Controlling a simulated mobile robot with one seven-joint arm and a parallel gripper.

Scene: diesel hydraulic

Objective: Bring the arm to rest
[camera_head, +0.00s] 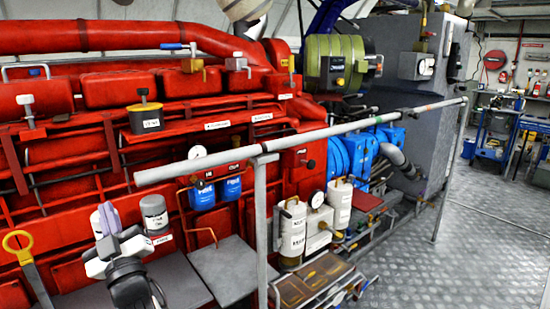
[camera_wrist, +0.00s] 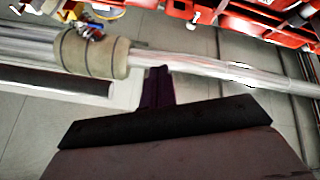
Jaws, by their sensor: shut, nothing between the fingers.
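My gripper (camera_head: 107,219) is at the lower left of the head view, on my white and black wrist, in front of the red engine (camera_head: 100,160). In the wrist view my gripper (camera_wrist: 159,72) shows as dark, closed fingers pointing up the picture from a wide dark body. The fingers are shut and nothing is between them. A grey metal pipe with a beige sleeve (camera_wrist: 92,54) crosses the wrist view close to the fingertips. I cannot tell whether they touch it.
A grey handrail (camera_head: 300,142) runs across in front of the engine. A yellow-ringed handle (camera_head: 17,243) is left of my wrist. Open checkered floor (camera_head: 480,240) lies to the right.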

